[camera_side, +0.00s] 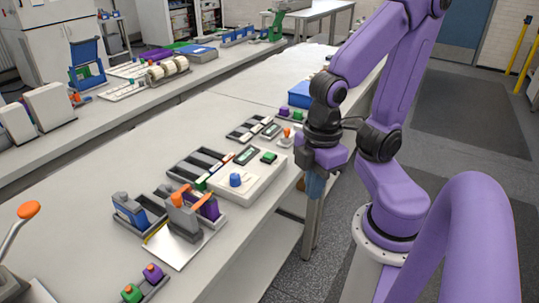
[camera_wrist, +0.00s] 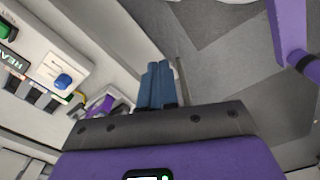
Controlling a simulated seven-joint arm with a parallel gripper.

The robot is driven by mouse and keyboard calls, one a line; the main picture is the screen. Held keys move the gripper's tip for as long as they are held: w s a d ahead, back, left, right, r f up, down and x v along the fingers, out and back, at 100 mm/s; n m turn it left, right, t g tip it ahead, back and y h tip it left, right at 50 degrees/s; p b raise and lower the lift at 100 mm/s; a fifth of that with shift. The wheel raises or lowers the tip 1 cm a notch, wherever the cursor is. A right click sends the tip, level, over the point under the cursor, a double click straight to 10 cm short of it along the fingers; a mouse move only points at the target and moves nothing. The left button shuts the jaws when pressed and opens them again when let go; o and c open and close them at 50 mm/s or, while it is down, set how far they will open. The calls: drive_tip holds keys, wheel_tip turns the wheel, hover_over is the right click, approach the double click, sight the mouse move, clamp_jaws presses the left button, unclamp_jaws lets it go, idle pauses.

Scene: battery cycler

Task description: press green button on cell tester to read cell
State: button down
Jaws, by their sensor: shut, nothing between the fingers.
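The cell tester (camera_side: 218,184) is a white box on the bench near its right edge. Its green button (camera_side: 268,157) is on the far end of the top, beside a dark display (camera_side: 246,155); a blue knob (camera_side: 235,180) is at the near end. In the wrist view the green button (camera_wrist: 6,31) is cut by the left edge, with the blue knob (camera_wrist: 63,81) below it. My gripper (camera_side: 316,188) is to the right of the tester, past the bench edge and over the floor. Its blue fingers (camera_wrist: 157,84) are together and empty, apart from the tester.
A grey fixture with an orange lever (camera_side: 180,193) and a purple block (camera_side: 208,207) stands just before the tester. Dark slotted trays (camera_side: 195,163) lie behind it. A small orange-topped knob (camera_side: 286,134) stands beyond the green button. The bench's near left surface (camera_side: 80,215) is clear.

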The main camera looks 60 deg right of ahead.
drive_tip(key=w+d+m+g+y, duration=0.1)
drive_tip(key=w+m+g+y, duration=0.1)
drive_tip(key=w+m, duration=0.95)
drive_tip(key=m+t+y, duration=0.4)
drive_tip(key=m+t, duration=0.5)
drive_tip(key=m, duration=1.1)
hover_over(272, 155)
drive_tip(key=shift+d+f, duration=0.1)
drive_tip(key=shift+f, duration=0.1)
drive_tip(key=shift+f, duration=4.3)
